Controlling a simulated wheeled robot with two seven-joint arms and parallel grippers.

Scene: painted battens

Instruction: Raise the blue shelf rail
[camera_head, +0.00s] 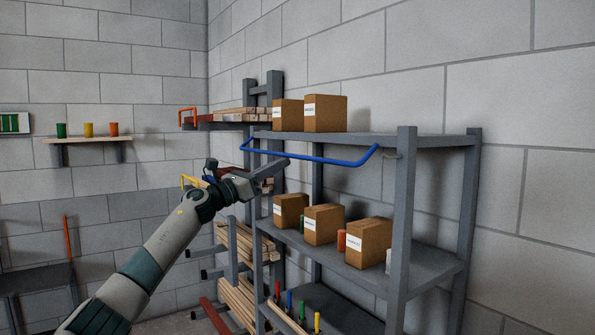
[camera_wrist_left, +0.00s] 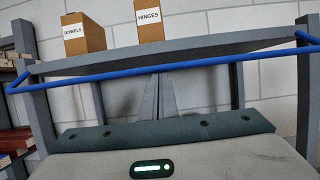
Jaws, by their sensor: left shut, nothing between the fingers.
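The blue shelf rail (camera_head: 325,159) is a thin bar with bent ends, running across the front of the grey shelf unit just below its top shelf (camera_head: 420,139). It also spans the left wrist view (camera_wrist_left: 220,63). My left gripper (camera_head: 286,160) is shut and empty, its fingertips close to the rail's long bar, left of its middle. In the left wrist view the closed fingers (camera_wrist_left: 158,80) point up, with their tips at the rail's lower edge. I cannot tell whether they touch it. My right gripper is not in view.
Two boxes (camera_head: 325,114) stand on the top shelf above the rail. Several boxes (camera_head: 323,223) stand on the middle shelf. A rack with timber (camera_head: 240,115) and an orange rail (camera_head: 187,112) is beyond my gripper. A small wall shelf (camera_head: 90,139) holds three cups.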

